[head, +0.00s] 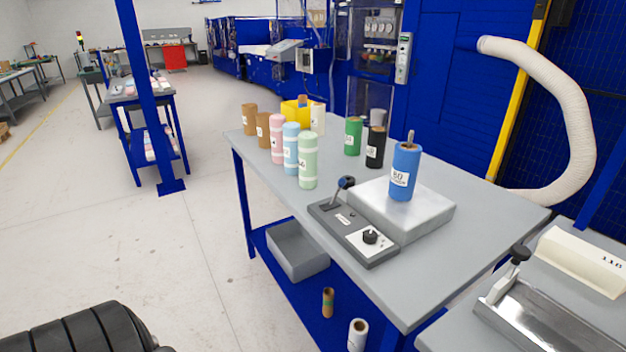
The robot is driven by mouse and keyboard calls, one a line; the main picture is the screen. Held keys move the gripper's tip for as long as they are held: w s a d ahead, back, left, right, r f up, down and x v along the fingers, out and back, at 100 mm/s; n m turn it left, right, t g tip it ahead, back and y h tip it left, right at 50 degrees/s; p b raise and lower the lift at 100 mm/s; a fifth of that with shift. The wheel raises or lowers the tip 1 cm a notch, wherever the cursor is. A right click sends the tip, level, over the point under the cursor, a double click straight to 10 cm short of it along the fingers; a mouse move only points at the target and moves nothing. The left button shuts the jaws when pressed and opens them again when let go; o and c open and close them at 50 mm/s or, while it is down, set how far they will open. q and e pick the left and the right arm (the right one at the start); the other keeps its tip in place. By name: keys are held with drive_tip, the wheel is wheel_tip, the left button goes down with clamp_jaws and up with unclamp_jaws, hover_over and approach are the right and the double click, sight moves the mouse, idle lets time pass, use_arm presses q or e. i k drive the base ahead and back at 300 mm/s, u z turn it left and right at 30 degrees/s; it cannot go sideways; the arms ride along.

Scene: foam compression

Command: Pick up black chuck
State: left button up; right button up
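The black chuck (375,147) is a dark upright cylinder with a white label. It stands on the grey table (470,204) toward the back, just right of a green cylinder (353,136) and behind a blue cylinder (405,171). A grey cylindrical piece (377,118) shows at its top. The blue cylinder stands on a raised metal block (430,217), with a metal pin at its top. Neither of my grippers is in view.
Pink (277,139), light blue (291,149), light green (308,160) and brown rolls (263,130) stand on the table's left side. A yellow bin (293,111) is behind them. A white hose (570,105) hangs right.

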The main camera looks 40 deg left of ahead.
sight(351, 181)
drive_tip(key=u, duration=1)
